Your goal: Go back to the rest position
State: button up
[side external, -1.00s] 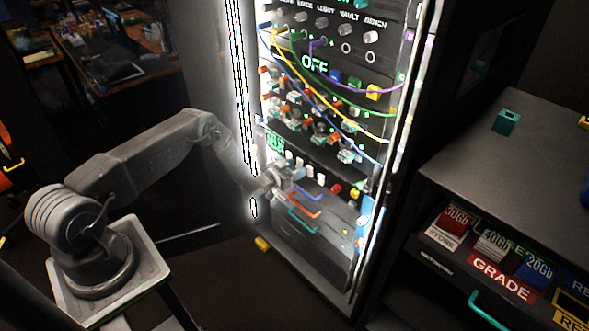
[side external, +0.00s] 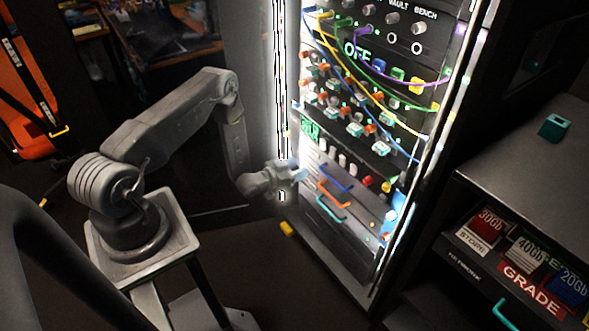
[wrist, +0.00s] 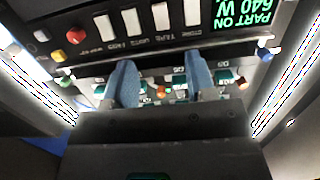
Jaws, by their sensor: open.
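My gripper (side external: 292,170) is in front of the lower left part of the lit rack panel (side external: 345,262), at about the height of the white switches. It looks a little apart from the panel face and hides part of its left edge. In the wrist view its two blue fingers (wrist: 162,70) are spread, with nothing held between them. Beyond the fingers, the panel's white switches (wrist: 131,21), a red knob (wrist: 75,35) and a green display (wrist: 243,12) show. The rest position itself is not marked in any view.
Blue, orange and teal handles (side external: 330,207) stick out of the rack's lower front. Coloured cables (side external: 385,102) hang across its upper part. A dark cabinet (side external: 500,190) with labelled cartridges stands at the right. Open floor lies between my base and the rack.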

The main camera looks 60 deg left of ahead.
jog(key=shift+s, duration=0.45)
jog(key=w+r+m+g+y, duration=0.1)
jog(key=w+r+g, duration=0.35)
jog(key=r, duration=0.95)
jog(key=s+d+r+g+y, duration=0.1)
jog(key=d+r, duration=0.2)
jog(key=r, duration=0.5)
jog(key=s+d+r, duration=0.1)
jog(key=d+r, duration=0.2)
jog(key=r, duration=0.5)
jog(key=s+d+r+g, duration=0.1)
jog(key=s+d+r, duration=0.2)
jog(key=s, duration=0.6)
jog(key=s+d+r+g+h, duration=0.1)
jog(key=s+d, duration=0.4)
jog(key=s, duration=0.5)
jog(key=s+d+r+n+g+h, duration=0.1)
jog(key=s+d+r+g, duration=0.2)
jog(key=s+r, duration=0.3)
jog(key=s+d, duration=0.1)
jog(key=s, duration=0.2)
jog(key=shift+s, duration=0.2)
